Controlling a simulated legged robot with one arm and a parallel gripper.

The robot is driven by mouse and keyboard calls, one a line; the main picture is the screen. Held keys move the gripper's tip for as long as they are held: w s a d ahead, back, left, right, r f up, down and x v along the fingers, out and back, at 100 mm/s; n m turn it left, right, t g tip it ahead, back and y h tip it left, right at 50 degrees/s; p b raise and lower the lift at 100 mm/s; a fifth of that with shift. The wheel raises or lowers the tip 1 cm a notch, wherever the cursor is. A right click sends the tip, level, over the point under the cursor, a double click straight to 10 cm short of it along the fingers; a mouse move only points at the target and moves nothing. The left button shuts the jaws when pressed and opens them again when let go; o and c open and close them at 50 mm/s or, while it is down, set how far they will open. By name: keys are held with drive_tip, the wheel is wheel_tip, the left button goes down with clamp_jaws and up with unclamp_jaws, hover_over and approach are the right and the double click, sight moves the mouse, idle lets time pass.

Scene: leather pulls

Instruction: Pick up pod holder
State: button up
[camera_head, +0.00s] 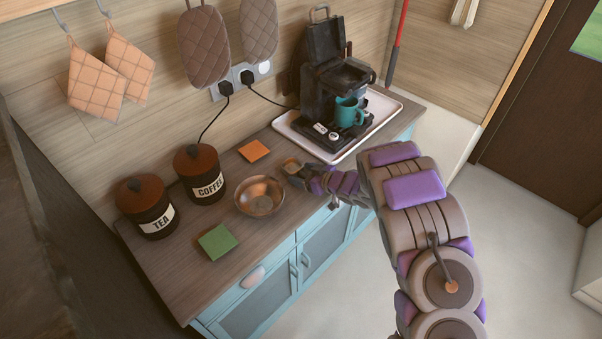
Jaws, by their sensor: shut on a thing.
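My gripper (296,171) is low over the right part of the wooden counter, just right of a copper bowl (260,197). It is shut on a small dark piece with a tan top, which looks like the pod holder (291,164). The fingers hide much of it, and I cannot tell whether it touches the counter. The black coffee machine (322,85) stands behind with its lid raised. A teal mug (347,112) sits on its base. Small white round pieces (320,128) lie at the front of the machine.
A white tray (386,118) holds the coffee machine. Coffee (199,172) and tea (147,207) canisters stand left of the bowl. An orange square (254,150) and a green square (217,241) lie flat on the counter (190,277). Power cords run down from the wall sockets.

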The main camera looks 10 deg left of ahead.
sight(304, 174)
drive_tip(key=shift+a+r, duration=0.15)
drive_tip(key=shift+r, duration=0.15)
wheel_tip(304, 174, up, 3)
drive_tip(key=shift+r+p, duration=0.2)
drive_tip(key=shift+p, duration=0.7)
drive_tip(key=s+d+r+p, duration=0.1)
drive_tip(key=s+d+p, duration=0.2)
drive_tip(key=s+d, duration=0.8)
drive_tip(key=w+d+r+m+t+h, duration=0.5)
drive_tip(key=w+d+r+m+h, duration=0.2)
drive_tip(key=r, duration=0.6)
drive_tip(key=d+m+h, duration=0.2)
drive_tip(key=m+h, duration=0.1)
drive_tip(key=shift+w+d+r+m+t+h, duration=0.2)
drive_tip(key=shift+d+r+m+t+h, duration=0.1)
drive_tip(key=shift+d+r+m+h, duration=0.1)
